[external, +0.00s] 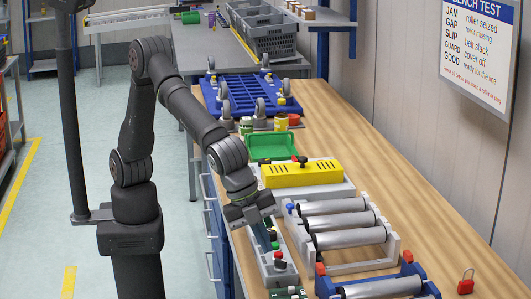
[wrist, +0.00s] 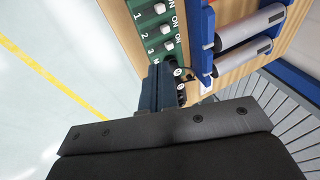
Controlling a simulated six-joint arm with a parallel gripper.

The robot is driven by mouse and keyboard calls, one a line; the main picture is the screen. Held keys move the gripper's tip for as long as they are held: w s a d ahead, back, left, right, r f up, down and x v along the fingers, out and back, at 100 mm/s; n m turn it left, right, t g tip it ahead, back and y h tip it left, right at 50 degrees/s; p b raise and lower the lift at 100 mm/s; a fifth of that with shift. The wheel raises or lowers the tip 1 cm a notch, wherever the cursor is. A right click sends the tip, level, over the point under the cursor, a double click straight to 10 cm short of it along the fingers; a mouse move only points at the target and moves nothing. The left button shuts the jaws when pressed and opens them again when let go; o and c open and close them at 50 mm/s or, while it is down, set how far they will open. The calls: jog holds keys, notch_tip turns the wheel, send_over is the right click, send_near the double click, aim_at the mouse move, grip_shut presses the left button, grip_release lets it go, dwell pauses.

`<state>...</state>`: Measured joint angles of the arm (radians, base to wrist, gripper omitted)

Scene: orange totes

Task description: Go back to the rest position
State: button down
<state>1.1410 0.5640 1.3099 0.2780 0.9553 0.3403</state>
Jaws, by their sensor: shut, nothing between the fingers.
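My gripper (external: 265,238) hangs from my dark arm over the left edge of the wooden bench, pointing down. Its fingers are together and empty. A grey control box (external: 268,270) with a red button stands right below and beside the fingers; I cannot tell if they touch it. In the wrist view my gripper (wrist: 166,80) shows as a dark block, in front of a green switch panel (wrist: 150,22) with white switches marked ON. The panel's lower part is hidden behind the fingers.
Right of my gripper is a grey frame with several rollers (external: 335,221), and a blue roller frame (external: 383,289) is nearer. A yellow cover (external: 302,174) and green tray (external: 272,146) lie behind. A red padlock (external: 466,284) is at right. The bench's right side is mostly clear.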

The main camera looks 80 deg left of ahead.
jog(key=shift+x, duration=2.5)
jog(key=c, duration=1.3)
grip_release()
jog(key=o, duration=0.4)
jog(key=shift+w+a+r, duration=0.15)
jog(key=shift+w+a, duration=0.05)
jog(key=shift+a, duration=0.05)
jog(key=o, duration=0.9)
jog(key=w+a+r, duration=0.2)
jog(key=a, duration=0.3)
jog(key=w+a+r+g+y, duration=0.1)
jog(key=w+a+r, duration=0.1)
jog(key=a, duration=0.3)
jog(key=shift+w+a+r+n, duration=0.3)
jog(key=shift+w+a+r, duration=0.05)
jog(key=shift+a+r, duration=0.1)
jog(key=a+r+g+y, duration=0.1)
jog(key=a+r+g, duration=0.35)
jog(key=a, duration=1.05)
notch_tip(320, 180, down, 8)
jog(key=t, duration=0.1)
jog(key=shift+a, duration=0.25)
jog(key=shift+r+t, duration=0.15)
jog(key=shift+t, duration=0.1)
